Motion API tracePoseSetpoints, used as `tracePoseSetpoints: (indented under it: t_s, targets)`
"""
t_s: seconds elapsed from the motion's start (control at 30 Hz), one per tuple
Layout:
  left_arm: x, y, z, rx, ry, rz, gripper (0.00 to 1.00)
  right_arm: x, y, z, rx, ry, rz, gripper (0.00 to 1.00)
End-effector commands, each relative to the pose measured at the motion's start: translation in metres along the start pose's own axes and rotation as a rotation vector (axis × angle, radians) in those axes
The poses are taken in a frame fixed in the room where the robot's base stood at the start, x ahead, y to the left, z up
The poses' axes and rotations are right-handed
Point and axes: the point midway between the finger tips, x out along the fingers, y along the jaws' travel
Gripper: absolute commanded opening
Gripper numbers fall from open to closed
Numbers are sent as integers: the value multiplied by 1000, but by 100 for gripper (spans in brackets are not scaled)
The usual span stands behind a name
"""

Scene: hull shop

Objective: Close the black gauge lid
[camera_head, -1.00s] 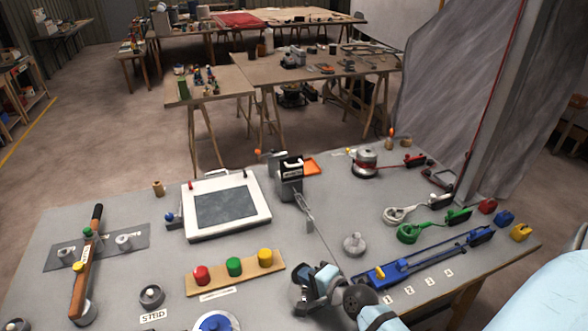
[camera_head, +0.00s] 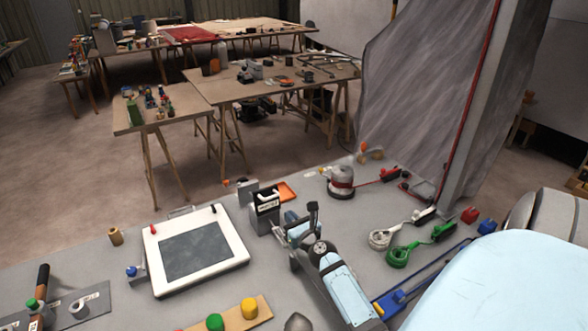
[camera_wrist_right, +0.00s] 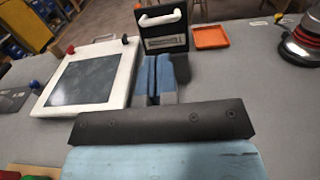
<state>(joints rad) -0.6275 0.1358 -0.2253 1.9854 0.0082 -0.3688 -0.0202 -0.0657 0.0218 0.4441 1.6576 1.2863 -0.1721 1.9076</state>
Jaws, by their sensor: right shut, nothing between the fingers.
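The black gauge lid (camera_head: 267,206) is an upright dark panel with a white handle and a pale label, on a grey box on the bench. In the right wrist view the lid (camera_wrist_right: 178,44) stands straight ahead, facing me. My right gripper (camera_head: 290,219) is shut and empty, just right of and in front of the lid. In the wrist view its blue fingers (camera_wrist_right: 158,60) lie together and overlap the lid's lower edge; I cannot tell whether they touch it. My left gripper is not in view.
A white-framed panel (camera_head: 240,252) lies left of the gauge. An orange tray (camera_head: 287,192) sits behind it. A red-and-grey round device (camera_head: 341,182) and coiled green (camera_head: 398,256) and white (camera_head: 380,240) cables lie to the right. Bare bench lies between.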

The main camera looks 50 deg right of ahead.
Motion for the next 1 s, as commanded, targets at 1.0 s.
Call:
tracePoseSetpoints:
  t_s: [1.0]
  targets:
    - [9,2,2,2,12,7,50,88,0,0,-2,0,1,0]
